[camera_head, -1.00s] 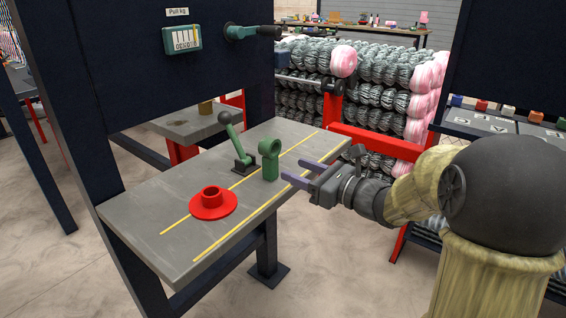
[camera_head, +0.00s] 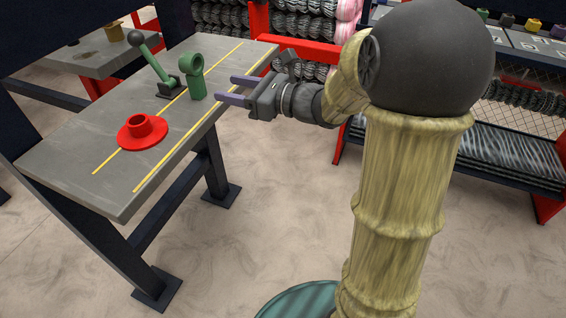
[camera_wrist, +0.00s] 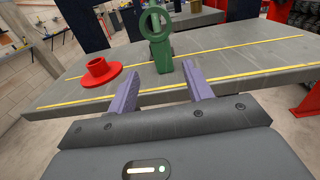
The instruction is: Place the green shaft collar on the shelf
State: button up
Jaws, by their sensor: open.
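The green shaft collar (camera_head: 198,86) is an upright ring on a short, thick post. It stands on the grey worktable (camera_head: 75,153), near the table's far half. In the wrist view the green collar (camera_wrist: 161,54) is ahead, between the lines of the two fingers. My gripper (camera_head: 225,89) is open and empty, to the right of the collar and apart from it, with its purple fingers pointing at it. A rack (camera_head: 440,158) with a striped lower shelf stands at the right. I cannot tell whether that is the shelf meant.
A red flanged hub (camera_head: 139,131) lies on the table, nearer the front. A green lever with a dark base (camera_head: 169,88) stands just left of the collar. Small coloured blocks (camera_head: 507,20) line the rack's top. A red beam (camera_head: 300,52) is behind my gripper. Open floor (camera_head: 270,220) lies before the table.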

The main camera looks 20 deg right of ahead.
jog(key=s+a+f+n+g+h, duration=0.2)
jog(key=s+f+n+g+h, duration=0.3)
jog(key=s+f+n+g, duration=0.55)
jog(key=s+d+f+n+t+h, duration=0.2)
jog(key=s+d+f+n+h, duration=0.6)
jog(key=n, duration=0.6)
jog(key=d+f+h, duration=0.1)
jog(key=d+f, duration=0.1)
jog(key=d, duration=0.1)
jog(key=shift+n, duration=0.35)
